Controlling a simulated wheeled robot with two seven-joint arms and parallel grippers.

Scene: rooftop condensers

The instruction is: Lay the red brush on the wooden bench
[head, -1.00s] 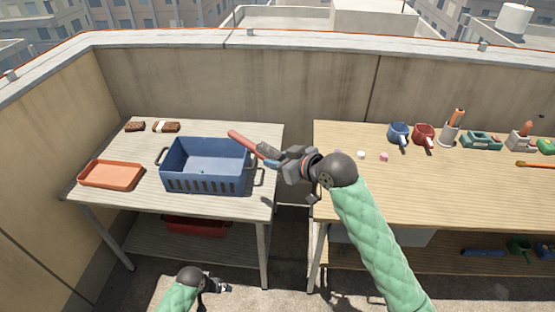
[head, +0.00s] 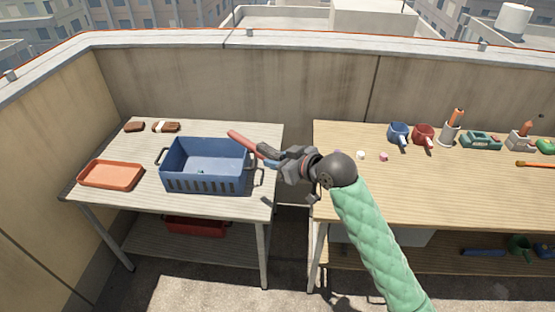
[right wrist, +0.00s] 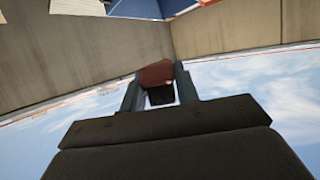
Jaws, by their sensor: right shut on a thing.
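My right gripper (head: 272,156) is shut on a long red thing, which I take for the red brush (head: 245,142). It is held in the air by the right end of the blue crate, pointing up and left. Its bristles cannot be made out. In the right wrist view, the red brush (right wrist: 156,74) shows end-on between the two fingers (right wrist: 160,95), with a dark part below. The wooden bench (head: 450,190) stands at the right, with a bare front area. My left gripper is out of view.
A paler table (head: 140,205) at left bears the blue crate (head: 205,180), an orange tray (head: 110,175) and two brown brushes or blocks (head: 166,127). On the bench, mugs (head: 398,133), a holder (head: 450,135) and other items line the back. A gap separates both tables.

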